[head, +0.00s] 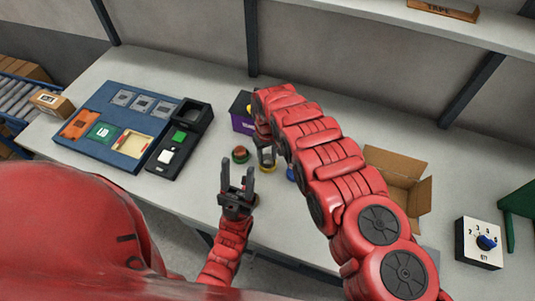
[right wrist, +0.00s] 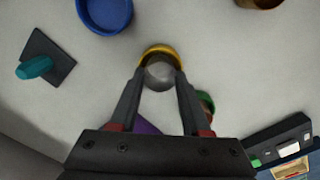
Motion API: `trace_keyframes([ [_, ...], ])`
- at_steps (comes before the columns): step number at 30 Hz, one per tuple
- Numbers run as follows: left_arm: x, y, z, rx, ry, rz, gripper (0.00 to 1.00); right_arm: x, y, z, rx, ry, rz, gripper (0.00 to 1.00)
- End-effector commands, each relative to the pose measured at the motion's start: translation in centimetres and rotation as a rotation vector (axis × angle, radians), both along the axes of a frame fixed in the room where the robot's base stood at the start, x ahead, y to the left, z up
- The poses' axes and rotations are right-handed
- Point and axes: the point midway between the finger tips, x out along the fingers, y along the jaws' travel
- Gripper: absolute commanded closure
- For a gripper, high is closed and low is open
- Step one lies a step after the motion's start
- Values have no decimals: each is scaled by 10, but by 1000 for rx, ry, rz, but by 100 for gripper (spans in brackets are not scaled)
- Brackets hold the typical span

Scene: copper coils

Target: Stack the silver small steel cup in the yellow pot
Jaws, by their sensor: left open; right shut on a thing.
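The silver steel cup (right wrist: 160,74) is between the fingertips of my right gripper (right wrist: 160,84), which is shut on it. The yellow pot (right wrist: 160,49) shows as a yellow rim just past the cup in the right wrist view, partly covered by it. In the head view the yellow pot (head: 267,169) is on the table below my right gripper (head: 266,154). I cannot tell whether the cup is above the pot or partly inside it. My left gripper (head: 238,186) is open and empty near the table's front edge, fingers pointing up.
A blue pot (right wrist: 104,12) and a teal object on a dark plate (right wrist: 37,68) are nearby. A red and green item (head: 240,154) sits left of the yellow pot. A purple box (head: 242,114), blue tray (head: 115,135) and open carton (head: 395,180) also occupy the table.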

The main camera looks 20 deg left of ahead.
Motion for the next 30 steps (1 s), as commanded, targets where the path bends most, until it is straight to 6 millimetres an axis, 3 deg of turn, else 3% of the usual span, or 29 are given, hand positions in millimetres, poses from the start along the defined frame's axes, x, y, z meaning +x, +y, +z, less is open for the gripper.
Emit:
trace_keyframes([
  [4, 0, 0, -6, 0, 0, 0, 50, 0, 0, -6, 0, 0, 0, 100],
  [5, 0, 0, -4, 0, 0, 0, 50, 0, 0, -5, 0, 0, 0, 49],
  [9, 0, 0, -4, 0, 0, 0, 50, 0, 0, -5, 0, 0, 0, 24],
  [17, 0, 0, -4, 0, 0, 0, 50, 0, 0, -4, 0, 0, 0, 23],
  [22, 0, 0, 7, 0, 0, 0, 50, 0, 0, 9, 0, 0, 0, 23],
  [30, 0, 0, -14, 0, 0, 0, 50, 1, 0, 32, -1, -1, 1, 23],
])
